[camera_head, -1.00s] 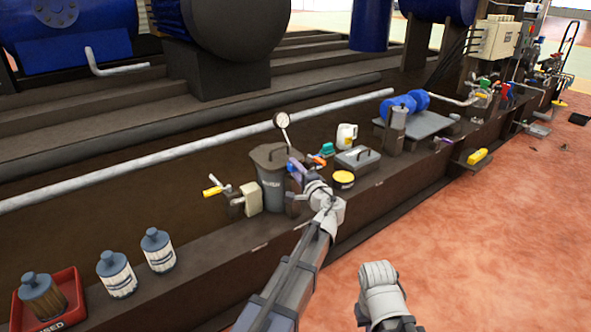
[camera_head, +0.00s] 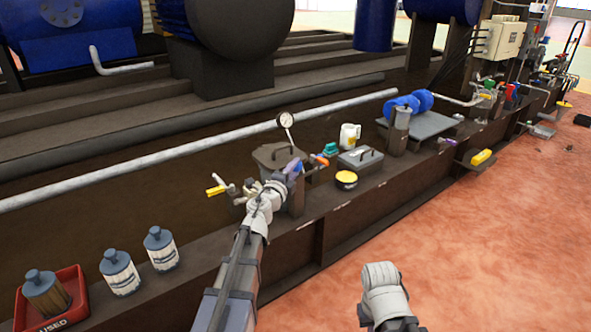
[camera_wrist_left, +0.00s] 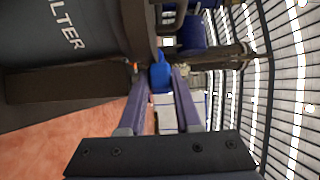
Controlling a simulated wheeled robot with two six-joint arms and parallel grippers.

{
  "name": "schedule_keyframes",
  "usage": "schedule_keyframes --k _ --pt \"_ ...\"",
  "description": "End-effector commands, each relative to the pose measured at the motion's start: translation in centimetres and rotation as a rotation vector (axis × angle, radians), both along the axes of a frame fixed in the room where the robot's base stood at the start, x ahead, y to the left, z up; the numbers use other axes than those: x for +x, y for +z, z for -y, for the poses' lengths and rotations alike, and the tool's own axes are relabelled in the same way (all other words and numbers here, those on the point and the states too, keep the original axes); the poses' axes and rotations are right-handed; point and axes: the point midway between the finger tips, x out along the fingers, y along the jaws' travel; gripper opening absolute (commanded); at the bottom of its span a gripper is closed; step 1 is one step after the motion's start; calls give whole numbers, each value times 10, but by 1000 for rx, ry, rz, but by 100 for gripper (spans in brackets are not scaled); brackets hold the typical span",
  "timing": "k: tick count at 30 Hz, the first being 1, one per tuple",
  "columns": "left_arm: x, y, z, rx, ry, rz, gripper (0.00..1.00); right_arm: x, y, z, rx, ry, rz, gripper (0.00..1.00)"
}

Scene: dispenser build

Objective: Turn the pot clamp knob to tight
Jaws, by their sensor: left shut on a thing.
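The dark grey filter pot (camera_head: 272,156) stands on the brown ledge, partly hidden behind my left arm. Its side with white lettering fills the upper left of the left wrist view (camera_wrist_left: 65,35). My left gripper (camera_head: 294,167) is at the right side of the pot, near its top. In the left wrist view its two purple fingers (camera_wrist_left: 160,85) are shut on a blue knob (camera_wrist_left: 160,73), which I take as the pot clamp knob. The knob is mostly hidden in the head view. My right gripper is not in view; only a grey part of my right arm shows.
A pressure gauge (camera_head: 286,122) rises behind the pot. A yellow-handled valve (camera_head: 216,190) is to its left. Filters and a red tray (camera_head: 78,283) are at left.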

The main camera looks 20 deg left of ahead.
Motion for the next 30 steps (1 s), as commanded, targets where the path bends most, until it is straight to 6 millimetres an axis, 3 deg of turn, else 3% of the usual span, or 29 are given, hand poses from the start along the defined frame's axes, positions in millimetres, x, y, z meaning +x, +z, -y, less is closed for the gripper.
schedule_keyframes --k 10,28,29,30 --pt "1 0 -3 0 -150 -1 0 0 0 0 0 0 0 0" --pt "1 0 -3 1 -185 -1 0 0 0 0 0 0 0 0" --pt "1 0 -3 1 -185 -1 34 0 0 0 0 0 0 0" --pt "1 0 -3 1 -185 -1 38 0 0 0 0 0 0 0"
